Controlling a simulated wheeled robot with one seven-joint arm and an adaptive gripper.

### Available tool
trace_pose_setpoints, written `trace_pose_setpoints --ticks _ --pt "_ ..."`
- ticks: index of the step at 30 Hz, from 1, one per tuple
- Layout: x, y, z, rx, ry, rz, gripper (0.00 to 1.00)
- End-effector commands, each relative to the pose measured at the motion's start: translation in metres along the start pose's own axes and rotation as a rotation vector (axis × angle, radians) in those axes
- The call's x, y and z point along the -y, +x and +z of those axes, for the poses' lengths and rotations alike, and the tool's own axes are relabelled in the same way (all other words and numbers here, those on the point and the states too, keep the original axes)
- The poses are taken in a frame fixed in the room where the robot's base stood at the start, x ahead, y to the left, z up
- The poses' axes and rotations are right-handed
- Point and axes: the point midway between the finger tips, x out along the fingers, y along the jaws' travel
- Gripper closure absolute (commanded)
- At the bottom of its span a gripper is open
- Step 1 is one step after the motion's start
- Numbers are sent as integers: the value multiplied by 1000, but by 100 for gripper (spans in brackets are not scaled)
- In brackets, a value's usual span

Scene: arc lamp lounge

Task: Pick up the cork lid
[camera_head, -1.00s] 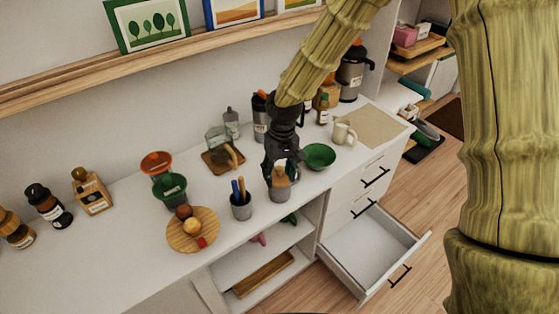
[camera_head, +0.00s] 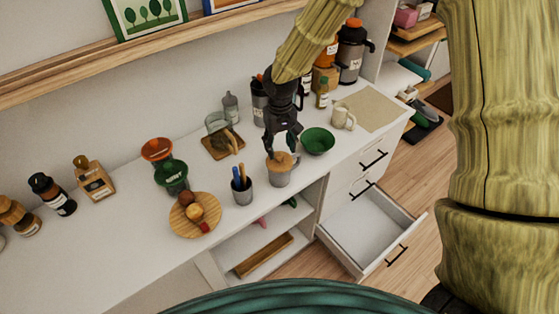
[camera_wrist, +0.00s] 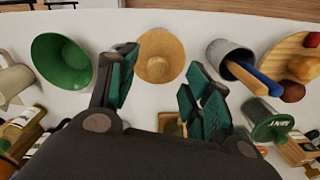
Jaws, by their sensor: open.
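In the wrist view the cork lid (camera_wrist: 160,56) shows from above, ahead of and roughly between my fingertips. My gripper (camera_head: 282,151) is open and empty, with its fingers pointing down, just above and behind the lid. It also shows in the wrist view (camera_wrist: 160,80), with green-padded fingers spread apart. I cannot tell the exact height gap between fingertips and lid.
A wooden plate with fruit (camera_head: 195,215) is further left. A drawer (camera_head: 368,235) below is open.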

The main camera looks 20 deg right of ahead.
Motion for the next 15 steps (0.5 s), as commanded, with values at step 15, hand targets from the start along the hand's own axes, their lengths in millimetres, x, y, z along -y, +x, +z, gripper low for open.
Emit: trace_pose_setpoints --ticks 15 --pt "-1 38 -9 3 -4 1 50"
